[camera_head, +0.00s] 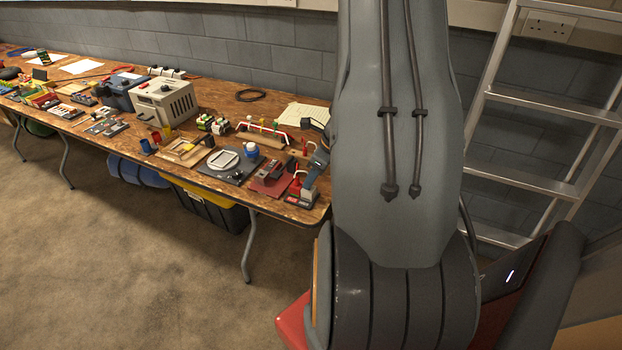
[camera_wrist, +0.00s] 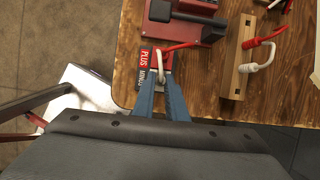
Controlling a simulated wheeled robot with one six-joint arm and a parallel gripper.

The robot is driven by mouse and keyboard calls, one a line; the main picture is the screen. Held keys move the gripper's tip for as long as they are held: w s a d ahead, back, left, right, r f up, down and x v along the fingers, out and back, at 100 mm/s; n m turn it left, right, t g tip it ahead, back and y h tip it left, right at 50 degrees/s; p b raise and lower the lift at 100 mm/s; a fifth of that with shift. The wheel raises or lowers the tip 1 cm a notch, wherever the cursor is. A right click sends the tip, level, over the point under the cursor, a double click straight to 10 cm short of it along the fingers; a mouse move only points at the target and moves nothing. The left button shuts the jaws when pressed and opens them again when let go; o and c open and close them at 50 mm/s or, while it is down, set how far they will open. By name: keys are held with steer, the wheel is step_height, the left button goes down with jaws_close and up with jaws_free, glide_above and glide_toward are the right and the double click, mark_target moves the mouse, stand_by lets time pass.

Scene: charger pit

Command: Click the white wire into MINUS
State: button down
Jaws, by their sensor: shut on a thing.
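In the wrist view, my gripper (camera_wrist: 161,82) has its two blue fingers closed on a short white wire (camera_wrist: 160,69). The wire is at the terminal block, over or at its MINUS side; I cannot tell whether its end is seated. The terminal block (camera_wrist: 144,62) has a red PLUS label and a dark MINUS label, near the table's edge. A red wire (camera_wrist: 180,47) runs from the block to the upper right. In the head view the block (camera_head: 301,196) stands at the table's right end, with my gripper (camera_head: 316,165) above it; the wire's contact is too small to see.
A red clamp-like fixture (camera_wrist: 186,24) stands beyond the block. The crowded wooden table (camera_head: 120,155) extends left; a ladder (camera_head: 528,180) stands at right.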

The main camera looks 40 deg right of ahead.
steer(key=shift+f, duration=0.2)
stand_by(1.0)
stand_by(0.7)
steer(key=c, duration=1.7)
jaws_free()
steer(key=shift+r, duration=0.1)
steer(key=shift+r+p, duration=3.35)
steer(key=shift+r, duration=0.1)
